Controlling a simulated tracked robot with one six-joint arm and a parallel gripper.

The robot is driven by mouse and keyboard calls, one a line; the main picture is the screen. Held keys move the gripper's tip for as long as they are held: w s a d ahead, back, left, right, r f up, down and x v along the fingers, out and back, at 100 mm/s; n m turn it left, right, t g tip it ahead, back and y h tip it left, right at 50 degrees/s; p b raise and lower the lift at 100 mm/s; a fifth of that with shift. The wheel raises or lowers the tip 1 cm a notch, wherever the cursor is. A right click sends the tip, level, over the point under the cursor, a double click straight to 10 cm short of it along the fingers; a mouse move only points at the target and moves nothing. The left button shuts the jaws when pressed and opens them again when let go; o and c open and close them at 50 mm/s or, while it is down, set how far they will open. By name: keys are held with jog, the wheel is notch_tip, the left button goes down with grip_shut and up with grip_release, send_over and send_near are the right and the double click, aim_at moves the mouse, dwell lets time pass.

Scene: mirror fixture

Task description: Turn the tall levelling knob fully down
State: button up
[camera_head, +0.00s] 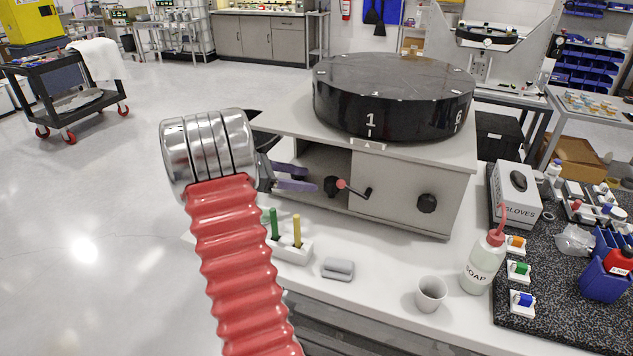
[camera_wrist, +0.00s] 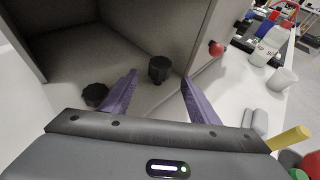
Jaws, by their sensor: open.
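The tall black levelling knob (camera_wrist: 160,69) stands inside the open bay of the grey fixture. In the wrist view it shows between and just beyond my fingertips. In the head view a black knob (camera_head: 330,187), apparently the same one, sits just right of the purple fingers. A lower, ribbed black knob (camera_wrist: 95,95) is left of my left finger in the wrist view. My gripper (camera_head: 311,178) is open, with nothing visibly held; its purple fingers also show in the wrist view (camera_wrist: 159,78). I cannot tell whether either finger touches the tall knob.
A crank with a red ball (camera_head: 341,184) sticks out beside the bay, right of my fingers. The fixture (camera_head: 395,190) carries a black numbered drum (camera_head: 395,95). Green and yellow pegs (camera_head: 297,230), a grey block (camera_head: 338,268) and a cup (camera_head: 431,293) stand in front.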

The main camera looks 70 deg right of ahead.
jog(key=shift+v, duration=1.9)
jog(key=w+a+r+m+t+y, duration=0.1)
jog(key=w+a+r+t, duration=0.15)
jog(key=a, duration=0.65)
jog(key=w+a+r+m+t, duration=0.1)
jog(key=w+a+t, duration=0.25)
jog(key=a, duration=0.65)
jog(key=w+a+r+m+t+y, duration=0.1)
jog(key=w+a+r+t, duration=0.2)
jog(key=a, duration=0.6)
jog(key=s+a+m+t+y, duration=0.1)
jog(key=a+m+t+y, duration=0.1)
jog(key=a, duration=1.2)
jog(key=s+a+m+t+y, duration=0.2)
jog(key=a+t, duration=0.3)
jog(key=a, duration=1)
jog(key=shift+s+a+f+t+y, duration=0.3)
jog(key=shift+f+t+y, duration=0.1)
jog(key=shift+y, duration=0.5)
